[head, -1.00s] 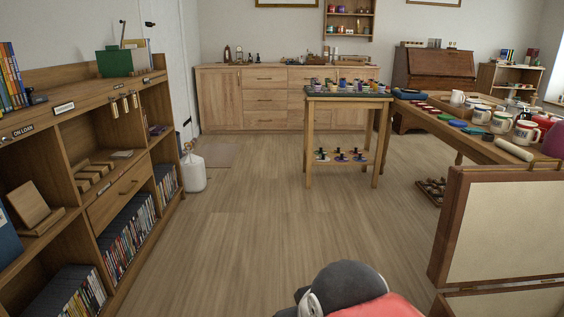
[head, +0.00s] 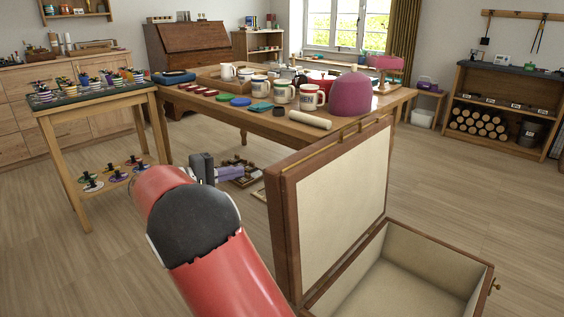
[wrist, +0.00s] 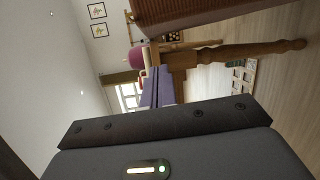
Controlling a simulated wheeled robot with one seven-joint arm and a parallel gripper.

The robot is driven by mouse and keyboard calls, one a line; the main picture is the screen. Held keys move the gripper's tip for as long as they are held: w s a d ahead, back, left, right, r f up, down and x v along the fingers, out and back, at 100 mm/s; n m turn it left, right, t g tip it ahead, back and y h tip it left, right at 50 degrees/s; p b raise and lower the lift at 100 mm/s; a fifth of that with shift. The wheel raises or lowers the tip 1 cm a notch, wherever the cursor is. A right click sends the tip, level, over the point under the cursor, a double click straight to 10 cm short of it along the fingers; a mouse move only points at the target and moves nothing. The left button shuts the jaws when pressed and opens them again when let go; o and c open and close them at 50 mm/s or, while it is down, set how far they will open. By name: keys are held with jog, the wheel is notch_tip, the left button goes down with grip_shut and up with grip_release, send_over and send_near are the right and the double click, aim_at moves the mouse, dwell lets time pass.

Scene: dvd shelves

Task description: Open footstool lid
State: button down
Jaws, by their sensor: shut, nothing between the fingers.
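The footstool (head: 478,268) is a wooden box with a pale lining at the lower right of the head view. Its lid (head: 335,197) stands raised, about upright, on the box's left side, with the cream inner face showing. The inside of the box shows and looks empty. My gripper (head: 238,173) is to the left of the lid in the head view, at the end of my red arm, and looks apart from it. Its purple fingers are together and empty, as the wrist view (wrist: 160,88) also shows.
A wooden table (head: 275,123) behind the lid bears mugs, coloured discs and a magenta dome-shaped thing (head: 351,94). A smaller table (head: 95,99) with several small items stands at the left. Items lie on the floor under the big table. Open floor is at the right.

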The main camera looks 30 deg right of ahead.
jog(key=d+h, duration=0.1)
jog(key=d, duration=0.9)
jog(key=shift+s+r+t, duration=0.3)
